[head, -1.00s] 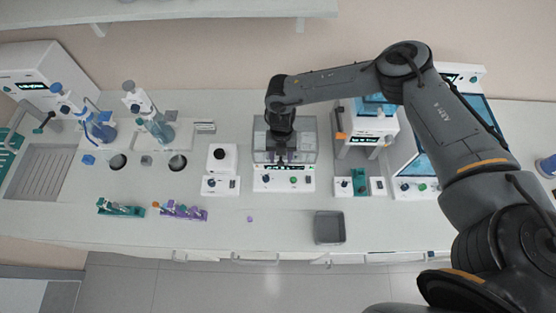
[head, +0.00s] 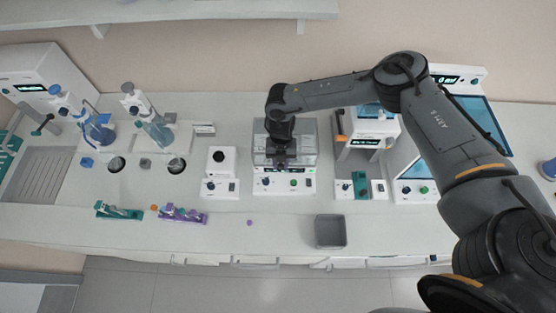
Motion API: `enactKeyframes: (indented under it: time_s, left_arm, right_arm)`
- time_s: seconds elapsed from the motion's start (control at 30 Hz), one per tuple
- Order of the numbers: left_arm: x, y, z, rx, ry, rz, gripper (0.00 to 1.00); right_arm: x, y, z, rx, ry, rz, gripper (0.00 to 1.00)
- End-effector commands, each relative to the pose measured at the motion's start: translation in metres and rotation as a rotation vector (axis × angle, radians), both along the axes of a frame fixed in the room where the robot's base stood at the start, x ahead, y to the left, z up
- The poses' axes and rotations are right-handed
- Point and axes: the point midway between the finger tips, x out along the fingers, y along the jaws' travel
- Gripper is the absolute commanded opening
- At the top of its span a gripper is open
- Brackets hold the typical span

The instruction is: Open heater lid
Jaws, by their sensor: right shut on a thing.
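The heater (head: 284,182) is a white box with a control panel and knobs on its front, in the middle of the bench. Its lid (head: 304,146) is a see-through grey cover on top of the box. My right gripper (head: 280,164) points down at the lid's front edge and is shut on it; my dark wrist hides the fingertips and the part they hold. I cannot tell how far the lid is raised. My left gripper is out of view.
A small white device (head: 221,161) stands left of the heater, and another instrument (head: 365,140) stands to its right. A grey bin (head: 330,231), a green rack (head: 119,211) and a purple rack (head: 183,215) are near the front edge. A small purple cap (head: 249,223) lies on the bench.

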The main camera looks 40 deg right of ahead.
Motion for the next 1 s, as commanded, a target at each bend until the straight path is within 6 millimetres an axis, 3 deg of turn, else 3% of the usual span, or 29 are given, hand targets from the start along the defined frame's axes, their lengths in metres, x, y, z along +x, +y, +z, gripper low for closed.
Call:
enactKeyframes:
  time_s: [0.5, 1.0]
  left_arm:
    - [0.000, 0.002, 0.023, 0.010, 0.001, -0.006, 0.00]
    - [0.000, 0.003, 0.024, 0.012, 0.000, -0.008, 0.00]
  right_arm:
    - [0.009, -0.008, 0.033, 0.000, -0.001, -0.001, 0.10]
    - [0.011, -0.009, 0.037, 0.000, -0.001, 0.000, 0.10]
